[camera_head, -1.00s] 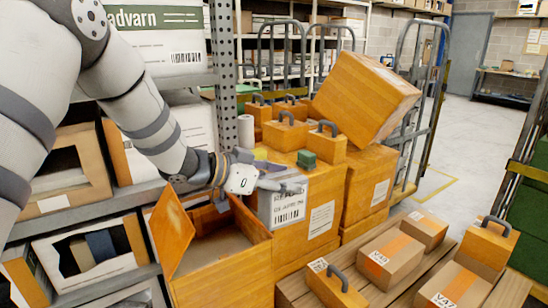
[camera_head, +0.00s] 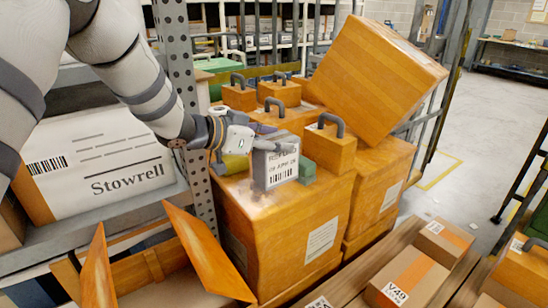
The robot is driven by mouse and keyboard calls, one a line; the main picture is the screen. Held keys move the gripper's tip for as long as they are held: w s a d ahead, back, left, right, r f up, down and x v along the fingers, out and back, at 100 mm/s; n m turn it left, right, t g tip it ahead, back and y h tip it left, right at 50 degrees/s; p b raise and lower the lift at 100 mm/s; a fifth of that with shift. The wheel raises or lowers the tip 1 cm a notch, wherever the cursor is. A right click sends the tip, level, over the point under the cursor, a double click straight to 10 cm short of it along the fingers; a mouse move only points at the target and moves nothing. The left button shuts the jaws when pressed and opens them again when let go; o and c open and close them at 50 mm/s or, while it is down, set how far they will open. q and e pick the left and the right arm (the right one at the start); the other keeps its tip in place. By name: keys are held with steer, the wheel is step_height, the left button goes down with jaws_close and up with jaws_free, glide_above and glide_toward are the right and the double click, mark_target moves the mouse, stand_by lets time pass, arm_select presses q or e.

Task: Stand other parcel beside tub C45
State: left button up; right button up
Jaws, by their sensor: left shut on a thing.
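My left gripper (camera_head: 262,143) reaches in from the left and is shut on a small grey parcel (camera_head: 274,172) with a white printed label and barcode. The parcel is upright, over the top of a large orange box (camera_head: 285,230); I cannot tell whether it touches the box. Part of its upper edge is hidden by the gripper. A small green block (camera_head: 308,171) is close to its right, and an orange case with a grey handle (camera_head: 330,148) stands behind that. I cannot read C45 on anything. My right gripper is not in view.
Several orange handled cases (camera_head: 239,97) and a tilted large orange box (camera_head: 378,80) are behind. An open-flapped orange box (camera_head: 208,252) is at lower left. A rack upright (camera_head: 184,90) stands close to my arm. Cartons (camera_head: 405,277) lie on slats at lower right.

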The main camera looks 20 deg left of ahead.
mark_target(274, 161)
arm_select(q)
step_height(274, 161, down, 5)
steer(key=shift+f+b, duration=0.15)
steer(key=shift+b, duration=0.15)
steer(key=o, duration=1.4)
